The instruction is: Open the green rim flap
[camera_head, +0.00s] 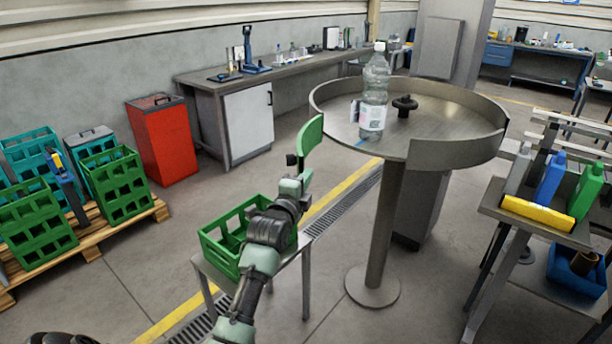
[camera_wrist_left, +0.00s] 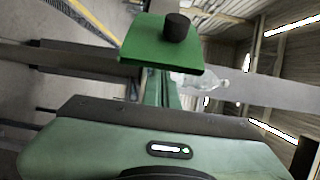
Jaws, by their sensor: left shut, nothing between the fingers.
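The green rim flap (camera_head: 311,143) stands at the left side of the round steel turntable (camera_head: 470,108). It sticks outward from the rim, and the rim's near left side is open beside it. A dark knob (camera_head: 291,159) sits on the flap's left face. In the left wrist view the flap (camera_wrist_left: 150,45) lies across the top middle with its black knob (camera_wrist_left: 177,27). My left gripper (camera_head: 304,178) is shut and empty just below the flap, close to it; I cannot tell whether they touch. My right gripper is not in view.
A clear labelled bottle (camera_head: 374,95) stands on the turntable beside a black hub (camera_head: 405,104). A green crate (camera_head: 222,247) sits on a low stand below my left arm. A side table (camera_head: 525,228) holds bottles and a yellow item at right. Floor between is clear.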

